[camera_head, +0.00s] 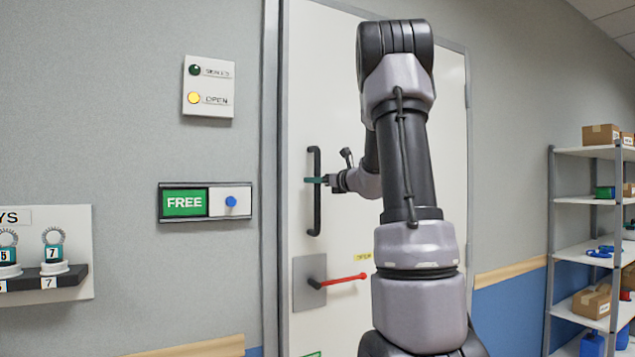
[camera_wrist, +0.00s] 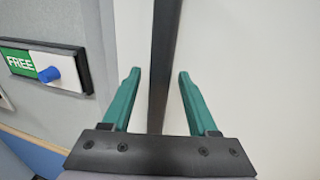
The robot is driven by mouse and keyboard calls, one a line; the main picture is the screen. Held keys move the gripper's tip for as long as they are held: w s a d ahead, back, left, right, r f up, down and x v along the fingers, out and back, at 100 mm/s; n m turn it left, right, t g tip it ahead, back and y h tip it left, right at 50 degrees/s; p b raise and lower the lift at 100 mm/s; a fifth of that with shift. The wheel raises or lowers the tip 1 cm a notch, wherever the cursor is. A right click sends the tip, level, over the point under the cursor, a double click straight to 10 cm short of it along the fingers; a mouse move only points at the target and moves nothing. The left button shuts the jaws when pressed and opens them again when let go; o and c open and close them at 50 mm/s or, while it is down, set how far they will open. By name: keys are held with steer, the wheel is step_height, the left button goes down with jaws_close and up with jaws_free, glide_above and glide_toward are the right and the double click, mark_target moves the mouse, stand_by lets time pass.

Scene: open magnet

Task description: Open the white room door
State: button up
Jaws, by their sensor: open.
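The white room door (camera_head: 340,100) is in the middle of the head view and looks closed in its frame. A black vertical bar handle (camera_head: 317,215) is fixed on its left side. Below it is a lever with a red grip (camera_head: 345,279) on a grey plate. My gripper (camera_head: 317,180) is at the upper half of the bar handle. In the wrist view its two green fingers (camera_wrist: 156,88) are open, with the dark bar (camera_wrist: 163,60) running between them, nearer the left finger. Whether either finger touches the bar is unclear.
A sliding sign reading FREE (camera_head: 185,203) with a blue knob is on the wall left of the door. Above it is a panel (camera_head: 208,87) with a lit yellow OPEN lamp. A key rack (camera_head: 45,280) is far left. A shelf unit (camera_head: 583,200) with boxes stands at right.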

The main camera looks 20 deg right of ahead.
jaws_close()
stand_by(1.5)
